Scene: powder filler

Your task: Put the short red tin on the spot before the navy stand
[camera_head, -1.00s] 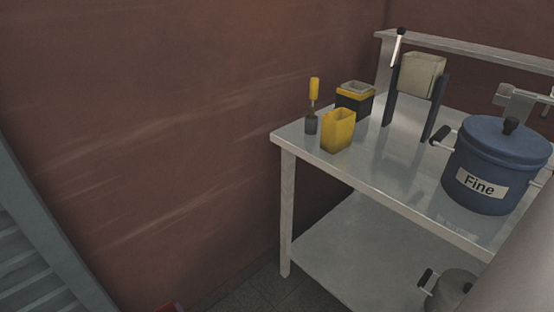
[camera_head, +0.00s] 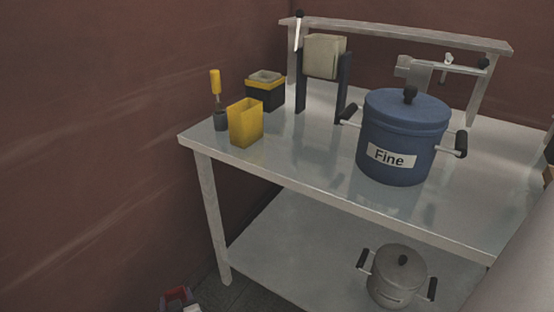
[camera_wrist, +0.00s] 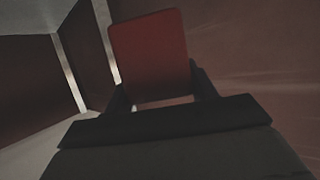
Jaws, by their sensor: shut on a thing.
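A red tin (camera_wrist: 150,50) fills the upper middle of the wrist view, between the dark fingers of my gripper (camera_wrist: 160,92). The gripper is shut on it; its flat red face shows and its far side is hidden. A small red piece (camera_head: 176,295) at the bottom edge of the head view, cut off, looks like the same tin. The navy stand (camera_head: 343,90) is on the table's back part, its dark posts holding a beige hopper (camera_head: 325,57). The tabletop before it is bare, with no clear mark visible.
On the metal table (camera_head: 310,172), a yellow open tin (camera_head: 245,123), a yellow-handled tool (camera_head: 216,85) and a black-yellow box (camera_head: 265,92) stand left of the stand. A blue pot labelled "Fine" (camera_head: 402,140) stands right. A grey pot (camera_head: 397,275) sits on the lower shelf.

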